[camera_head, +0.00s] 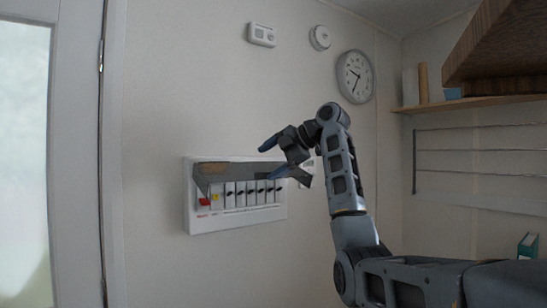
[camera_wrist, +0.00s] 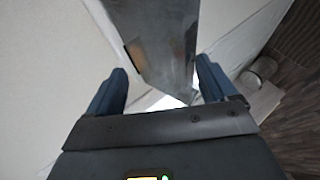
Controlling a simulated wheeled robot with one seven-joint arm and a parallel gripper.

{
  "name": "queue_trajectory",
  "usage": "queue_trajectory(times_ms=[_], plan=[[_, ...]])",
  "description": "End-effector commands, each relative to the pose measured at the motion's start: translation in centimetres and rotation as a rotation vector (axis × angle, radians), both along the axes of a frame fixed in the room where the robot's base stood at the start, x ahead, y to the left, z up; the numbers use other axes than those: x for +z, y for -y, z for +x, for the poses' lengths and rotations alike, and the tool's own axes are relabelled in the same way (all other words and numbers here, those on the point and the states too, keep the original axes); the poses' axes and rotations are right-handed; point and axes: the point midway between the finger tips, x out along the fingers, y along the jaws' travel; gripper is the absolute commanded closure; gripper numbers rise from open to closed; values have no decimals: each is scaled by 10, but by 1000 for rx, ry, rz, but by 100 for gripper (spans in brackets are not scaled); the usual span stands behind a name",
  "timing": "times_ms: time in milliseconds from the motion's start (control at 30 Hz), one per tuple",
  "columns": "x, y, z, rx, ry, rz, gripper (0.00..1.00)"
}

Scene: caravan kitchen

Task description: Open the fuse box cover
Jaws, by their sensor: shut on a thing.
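The white fuse box (camera_head: 188,210) is mounted on the wall left of my arm. Its dark see-through cover (camera_head: 235,172) is tilted up and sticks out from the top of the box. The row of switches, with a red and a yellow one at the left, shows below it. My gripper (camera_head: 268,161) is at the cover's right end, with one blue finger above it and one below. In the wrist view my gripper (camera_wrist: 163,78) has the grey cover (camera_wrist: 165,45) between its fingers and is shut on it. The exact finger contact is hard to see.
A thermostat (camera_head: 261,34), a round detector (camera_head: 320,38) and a clock (camera_head: 355,76) are on the wall above. A wooden shelf (camera_head: 480,103) and a cabinet (camera_head: 510,45) are at the right. A door frame (camera_head: 85,150) stands at the left. The wall below the box is clear.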

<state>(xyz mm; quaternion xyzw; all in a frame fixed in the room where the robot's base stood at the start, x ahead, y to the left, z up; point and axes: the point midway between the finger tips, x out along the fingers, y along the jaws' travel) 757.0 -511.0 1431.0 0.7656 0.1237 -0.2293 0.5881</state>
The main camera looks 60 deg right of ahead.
Motion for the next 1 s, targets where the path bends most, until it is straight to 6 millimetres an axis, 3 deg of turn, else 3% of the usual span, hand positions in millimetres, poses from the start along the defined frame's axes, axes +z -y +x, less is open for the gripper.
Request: queue_trajectory(times_ms=[867,933,1000], plan=[[3,0,5,1,10,-6,48],[5,-1,1,0,11,-7,54],[8,-1,-6,-2,11,-8,70]])
